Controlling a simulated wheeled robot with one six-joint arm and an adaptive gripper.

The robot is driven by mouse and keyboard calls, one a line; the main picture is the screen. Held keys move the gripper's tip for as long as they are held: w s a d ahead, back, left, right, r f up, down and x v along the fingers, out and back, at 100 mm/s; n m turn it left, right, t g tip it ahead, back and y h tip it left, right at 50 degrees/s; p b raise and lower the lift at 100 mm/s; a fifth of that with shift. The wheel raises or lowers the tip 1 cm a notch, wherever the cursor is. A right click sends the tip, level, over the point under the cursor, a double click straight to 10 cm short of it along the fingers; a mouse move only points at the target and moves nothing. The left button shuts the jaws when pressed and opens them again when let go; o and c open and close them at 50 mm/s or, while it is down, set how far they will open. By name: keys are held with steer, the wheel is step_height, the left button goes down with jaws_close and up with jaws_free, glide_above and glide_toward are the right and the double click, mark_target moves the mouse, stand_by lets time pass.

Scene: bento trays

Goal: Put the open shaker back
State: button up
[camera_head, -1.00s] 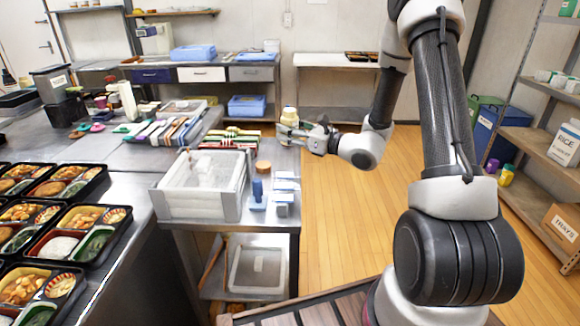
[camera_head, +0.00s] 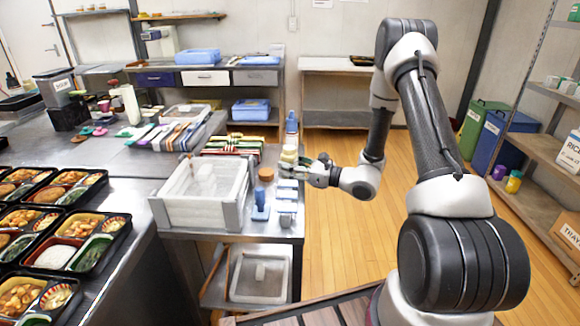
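The shaker (camera_head: 288,154) is a small cream-coloured upright container at the right edge of the steel side table (camera_head: 270,228). My gripper (camera_head: 292,168) reaches in from the right, with its fingers around the lower part of the shaker. The gripper looks shut on it. The shaker is at or just above the tabletop; I cannot tell whether its base touches. Its top is too small to show whether a lid is on.
A blue bottle (camera_head: 291,123) stands just behind the shaker. A brown round lid-like piece (camera_head: 265,174), a blue stamp-like item (camera_head: 260,200) and a white bin (camera_head: 237,204) are nearby. Filled bento trays (camera_head: 78,248) line the left counter. Wooden floor is open to the right.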

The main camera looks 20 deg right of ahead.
steer(key=shift+f, duration=0.1)
steer(key=shift+o, duration=1)
steer(key=shift+f, duration=0.1)
steer(key=o, duration=0.4)
